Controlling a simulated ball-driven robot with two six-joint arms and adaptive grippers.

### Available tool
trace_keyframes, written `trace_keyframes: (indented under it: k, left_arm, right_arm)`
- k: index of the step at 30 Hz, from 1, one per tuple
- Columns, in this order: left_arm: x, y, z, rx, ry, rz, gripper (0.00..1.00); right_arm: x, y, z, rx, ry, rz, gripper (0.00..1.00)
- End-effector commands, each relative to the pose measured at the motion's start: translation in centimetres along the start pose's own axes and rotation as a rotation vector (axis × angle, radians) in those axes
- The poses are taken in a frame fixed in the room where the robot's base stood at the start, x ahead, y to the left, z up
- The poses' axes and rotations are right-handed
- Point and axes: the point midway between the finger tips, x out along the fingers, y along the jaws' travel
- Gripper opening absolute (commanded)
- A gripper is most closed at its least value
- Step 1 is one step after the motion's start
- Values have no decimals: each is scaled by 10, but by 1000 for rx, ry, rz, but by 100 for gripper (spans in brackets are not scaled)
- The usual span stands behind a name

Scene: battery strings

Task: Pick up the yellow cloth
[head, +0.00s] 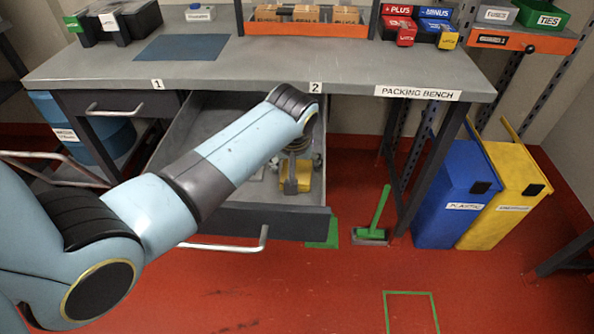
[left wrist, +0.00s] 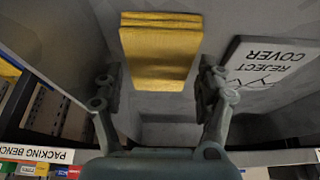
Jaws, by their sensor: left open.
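The yellow cloth (head: 303,178) is a folded pad lying inside the open drawer (head: 262,222) under the packing bench. In the left wrist view the cloth (left wrist: 160,52) shows ahead of my left gripper (left wrist: 160,75), between the lines of its two fingers. The gripper is open, with nothing held. In the head view my left gripper (head: 297,160) points down into the drawer over the cloth, and my arm hides part of the drawer. Whether the fingers touch the cloth cannot be told. My right gripper is not in view.
A flat "REJECT COVER" piece (left wrist: 270,70) lies beside the cloth in the drawer. The bench top (head: 250,66) overhangs the drawer's back. A green-handled brush (head: 375,225) stands right of the drawer, near blue (head: 445,215) and yellow (head: 505,205) bins.

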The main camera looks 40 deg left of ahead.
Motion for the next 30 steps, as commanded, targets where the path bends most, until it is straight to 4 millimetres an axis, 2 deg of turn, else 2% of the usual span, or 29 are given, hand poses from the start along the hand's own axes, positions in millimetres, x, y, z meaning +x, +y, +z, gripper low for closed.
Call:
trace_keyframes:
  k: [3,10,19,26,30]
  left_arm:
    - [12,0,1,0,-1,0,73]
    - [13,0,1,0,-1,1,73]
    - [13,0,1,0,-1,1,35]
    - [12,0,0,0,0,1,33]
    - [-1,0,-6,-1,3,2,33]
  right_arm:
    - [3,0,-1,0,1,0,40]
    - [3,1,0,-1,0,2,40]
    - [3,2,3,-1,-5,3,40]
    - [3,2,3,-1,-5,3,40]
    - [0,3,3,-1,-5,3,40]
